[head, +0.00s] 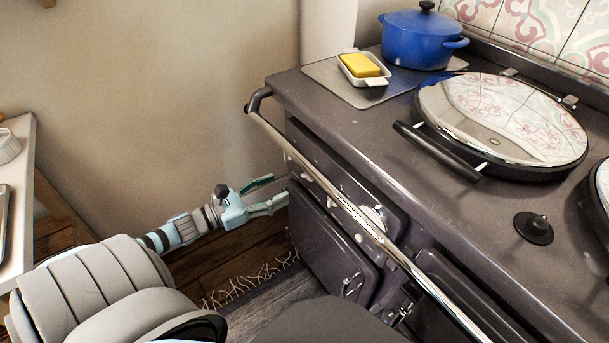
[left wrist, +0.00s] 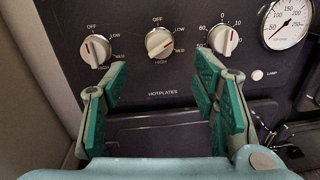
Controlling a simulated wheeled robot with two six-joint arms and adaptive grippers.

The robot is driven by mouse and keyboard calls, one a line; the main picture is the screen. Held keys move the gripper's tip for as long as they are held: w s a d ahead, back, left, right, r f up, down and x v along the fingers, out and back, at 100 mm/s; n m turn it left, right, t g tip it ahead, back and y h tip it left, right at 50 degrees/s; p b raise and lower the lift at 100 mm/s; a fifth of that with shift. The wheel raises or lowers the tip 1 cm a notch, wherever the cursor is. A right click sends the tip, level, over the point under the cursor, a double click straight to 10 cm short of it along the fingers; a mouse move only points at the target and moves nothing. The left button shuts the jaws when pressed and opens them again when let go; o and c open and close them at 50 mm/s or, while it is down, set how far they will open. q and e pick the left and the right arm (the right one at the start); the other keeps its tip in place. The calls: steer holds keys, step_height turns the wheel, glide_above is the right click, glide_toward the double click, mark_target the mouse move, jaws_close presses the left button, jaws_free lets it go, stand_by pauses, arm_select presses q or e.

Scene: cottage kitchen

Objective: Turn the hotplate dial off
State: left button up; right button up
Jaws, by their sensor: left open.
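In the left wrist view, the dark stove panel holds two white hotplate dials, the left dial (left wrist: 95,51) and the middle dial (left wrist: 159,43). Both have OFF, LOW, MED and HIGH printed around them, with HOTPLATES printed below. In the head view, the left gripper (head: 277,193) is beside the stove's front left corner. My right gripper is out of view.
A timer knob (left wrist: 224,40), a gauge (left wrist: 289,22) and a lamp (left wrist: 257,75) sit further right on the panel. A metal rail (head: 335,193) runs along the stove front. A blue pot (head: 418,40) and a butter dish (head: 363,69) stand on top.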

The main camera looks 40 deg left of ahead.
mark_target(304, 176)
arm_select(q)
steer(key=b+x, duration=0.2)
steer(key=x, duration=0.6)
steer(key=shift+w+d+f, duration=0.15)
steer(key=shift+w, duration=0.15)
steer(key=shift+w+d+b, duration=0.15)
steer(key=shift+w+b, duration=0.15)
steer(key=shift+w, duration=0.2)
steer(key=c, duration=1.2)
steer(key=shift+o, duration=0.2)
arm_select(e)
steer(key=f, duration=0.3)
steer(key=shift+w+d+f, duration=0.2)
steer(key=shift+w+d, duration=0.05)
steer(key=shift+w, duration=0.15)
